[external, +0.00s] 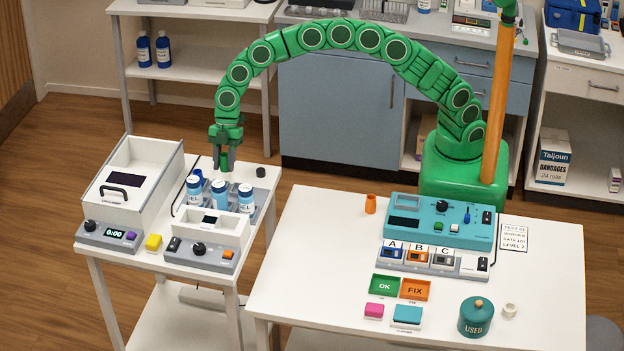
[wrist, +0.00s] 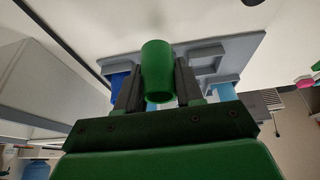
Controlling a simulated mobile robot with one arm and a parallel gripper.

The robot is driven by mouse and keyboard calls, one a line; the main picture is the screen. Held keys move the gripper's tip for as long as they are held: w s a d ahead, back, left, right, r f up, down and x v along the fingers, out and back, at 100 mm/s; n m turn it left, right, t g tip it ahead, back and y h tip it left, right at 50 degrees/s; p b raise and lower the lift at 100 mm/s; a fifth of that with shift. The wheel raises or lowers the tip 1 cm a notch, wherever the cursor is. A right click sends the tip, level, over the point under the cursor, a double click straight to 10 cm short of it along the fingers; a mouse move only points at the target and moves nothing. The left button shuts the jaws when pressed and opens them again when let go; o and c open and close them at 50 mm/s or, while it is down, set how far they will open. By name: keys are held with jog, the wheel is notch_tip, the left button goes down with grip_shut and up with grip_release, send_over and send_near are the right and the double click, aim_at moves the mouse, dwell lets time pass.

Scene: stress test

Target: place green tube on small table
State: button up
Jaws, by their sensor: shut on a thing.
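My gripper (external: 225,160) is shut on the green tube (wrist: 157,70), which is upright between the two dark fingers in the wrist view. My gripper is above the back of the small white table (external: 269,183) at the left, just behind the blue-capped bottles. The wrist view shows the tabletop (wrist: 200,22) beyond the tube; I cannot tell the exact gap beneath it.
A grey rack (wrist: 235,48) with several blue-capped bottles (external: 219,193) stands close to my gripper. A white box device (external: 140,170) fills the table's left side. A black cap (external: 261,172) is at the back right. A larger white table (external: 300,260) stands at the right.

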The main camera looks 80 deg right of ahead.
aim_at(226, 170)
jog(key=shift+w+f, duration=0.1)
jog(key=shift+f, duration=1.5)
jog(key=shift+f, duration=0.1)
jog(key=o, duration=1.1)
jog(key=v, duration=1.2)
jog(key=shift+a, duration=0.1)
